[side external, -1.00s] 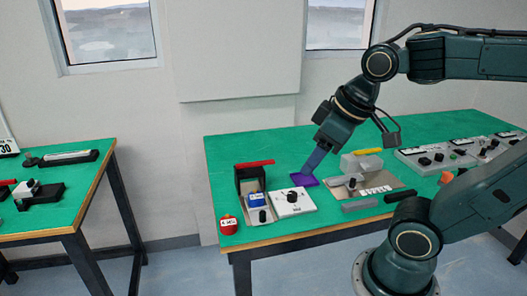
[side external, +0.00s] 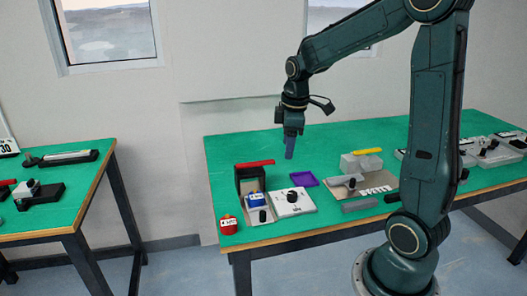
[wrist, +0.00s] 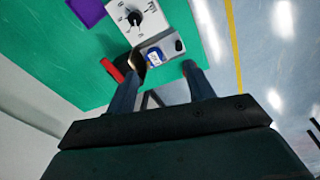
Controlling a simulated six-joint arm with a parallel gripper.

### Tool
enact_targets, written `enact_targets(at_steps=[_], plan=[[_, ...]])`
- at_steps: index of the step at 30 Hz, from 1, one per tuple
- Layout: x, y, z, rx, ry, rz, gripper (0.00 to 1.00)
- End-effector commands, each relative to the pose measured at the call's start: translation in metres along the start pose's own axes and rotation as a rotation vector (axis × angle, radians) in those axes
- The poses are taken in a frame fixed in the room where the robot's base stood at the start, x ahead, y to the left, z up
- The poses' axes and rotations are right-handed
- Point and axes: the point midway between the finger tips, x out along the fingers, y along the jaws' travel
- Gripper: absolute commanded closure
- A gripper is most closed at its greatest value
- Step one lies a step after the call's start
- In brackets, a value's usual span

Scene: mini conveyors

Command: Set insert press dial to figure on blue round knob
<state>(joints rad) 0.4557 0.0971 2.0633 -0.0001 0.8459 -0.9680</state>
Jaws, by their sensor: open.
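The white dial plate (side external: 306,207) with a black knob (side external: 292,196) lies at the bench's near left. In the wrist view the black dial knob (wrist: 135,18) is at the top, with small marks around it too small to read. A blue knob (side external: 256,199) with a white label sits left of the dial, by a black press frame with a red bar (side external: 255,163). The blue knob also shows in the wrist view (wrist: 155,58); its figure is not legible. My gripper (side external: 289,157) is open and empty, pointing down above the bench, apart from both.
A purple tray (side external: 306,179) lies behind the dial plate. A red round piece with a label (side external: 228,224) stands at the front left corner. A grey fixture with a yellow bar (side external: 367,151) is to the right. Green bench is clear at the back left.

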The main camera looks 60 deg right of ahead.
Motion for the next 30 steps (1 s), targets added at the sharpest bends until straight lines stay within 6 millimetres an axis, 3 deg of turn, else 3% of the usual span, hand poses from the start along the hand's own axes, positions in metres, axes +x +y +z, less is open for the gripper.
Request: enact_targets(at_steps=[6,13,30], plan=[[0.043,0.041,0.016,-0.091,-0.043,-0.059,0.47],[0.078,0.067,0.033,-0.169,-0.063,-0.106,0.47],[0.096,0.073,0.038,-0.195,-0.066,-0.120,0.47]])
